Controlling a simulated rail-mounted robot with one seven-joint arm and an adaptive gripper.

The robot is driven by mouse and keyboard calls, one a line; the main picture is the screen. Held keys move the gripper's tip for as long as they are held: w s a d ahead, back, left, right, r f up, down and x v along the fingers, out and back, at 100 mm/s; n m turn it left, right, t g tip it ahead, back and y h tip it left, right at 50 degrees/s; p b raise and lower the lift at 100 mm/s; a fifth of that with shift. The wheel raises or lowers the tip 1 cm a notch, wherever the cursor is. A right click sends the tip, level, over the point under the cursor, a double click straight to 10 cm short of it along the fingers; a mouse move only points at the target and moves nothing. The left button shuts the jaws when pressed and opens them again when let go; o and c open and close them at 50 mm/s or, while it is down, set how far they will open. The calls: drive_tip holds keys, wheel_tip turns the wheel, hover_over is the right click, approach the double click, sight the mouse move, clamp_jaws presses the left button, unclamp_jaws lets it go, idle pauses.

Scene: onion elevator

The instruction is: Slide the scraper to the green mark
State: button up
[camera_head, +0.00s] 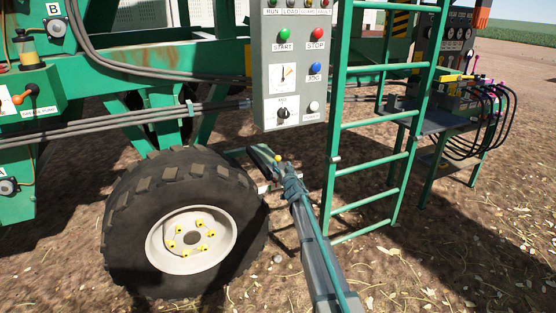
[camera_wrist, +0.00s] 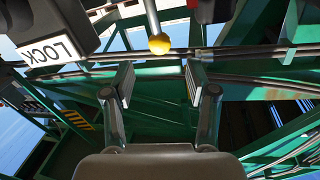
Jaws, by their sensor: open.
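I cannot make out the scraper or the green mark in either view. In the wrist view my gripper (camera_wrist: 160,83) is open, with its two fingers well apart and nothing between them. A yellow ball (camera_wrist: 159,44) on the end of a grey rod shows just beyond the fingertips, apart from them. A small yellow ball also shows in the head view (camera_head: 278,158), beside the end of my arm below the control box. My fingers are not clear in the head view.
A grey control box (camera_head: 289,95) with buttons hangs above my arm. A large tyre (camera_head: 130,222) stands left, a green ladder (camera_head: 370,124) right. A valve bench with black hoses (camera_head: 480,115) is at far right. In the wrist view, a LOCK label (camera_wrist: 51,50) is upper left.

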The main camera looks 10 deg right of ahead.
sight(279, 159)
drive_tip(key=w, duration=0.5)
drive_tip(key=w+b, duration=0.1)
drive_tip(key=w, duration=0.2)
drive_tip(key=shift+a, duration=0.4)
clamp_jaws()
